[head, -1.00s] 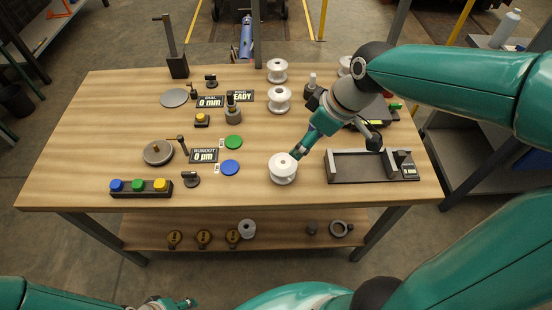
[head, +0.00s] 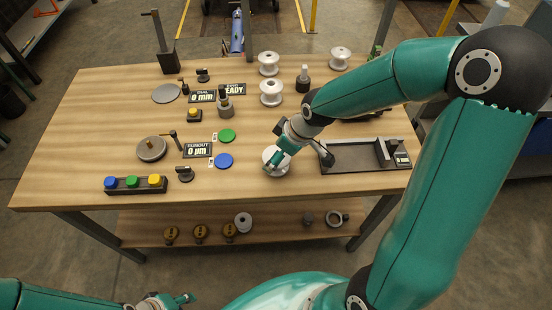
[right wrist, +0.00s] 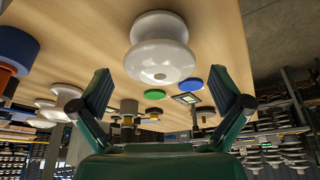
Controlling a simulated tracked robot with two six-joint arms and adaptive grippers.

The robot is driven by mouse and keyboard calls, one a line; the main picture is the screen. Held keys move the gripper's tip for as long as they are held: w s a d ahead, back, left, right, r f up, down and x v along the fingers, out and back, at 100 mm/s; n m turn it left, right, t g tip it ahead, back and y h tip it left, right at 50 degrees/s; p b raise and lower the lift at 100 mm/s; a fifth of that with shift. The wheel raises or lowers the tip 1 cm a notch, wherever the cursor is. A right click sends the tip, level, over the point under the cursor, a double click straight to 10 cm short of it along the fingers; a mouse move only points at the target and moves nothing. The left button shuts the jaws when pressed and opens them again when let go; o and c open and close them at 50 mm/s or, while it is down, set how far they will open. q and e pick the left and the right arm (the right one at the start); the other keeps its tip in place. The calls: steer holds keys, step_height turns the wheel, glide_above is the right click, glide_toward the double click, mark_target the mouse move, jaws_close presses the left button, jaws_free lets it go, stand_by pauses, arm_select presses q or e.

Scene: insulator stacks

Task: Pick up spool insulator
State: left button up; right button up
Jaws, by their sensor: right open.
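A white spool insulator (head: 279,170) stands upright near the front edge of the wooden table, partly hidden by my right gripper (head: 298,160). In the right wrist view the spool (right wrist: 160,45) is large and lies ahead of the spread fingers, roughly centred between them. The right gripper is open, and I see no finger closed on the spool. My left gripper (head: 180,301) is low at the bottom edge, away from the table; its jaw state is unclear. More white spools stand at the back: one (head: 271,93), one behind it (head: 268,63), one to the right (head: 340,58).
A dark cradle fixture (head: 360,157) lies just right of the spool. Green (head: 227,136) and blue (head: 224,160) discs lie to its left, beside a runout display (head: 197,151). A lower shelf (head: 275,228) holds small parts.

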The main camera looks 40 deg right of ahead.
steer(key=x, duration=0.2)
steer(key=shift+w+f, duration=0.1)
steer(key=shift+f, duration=0.1)
steer(key=c, duration=1.5)
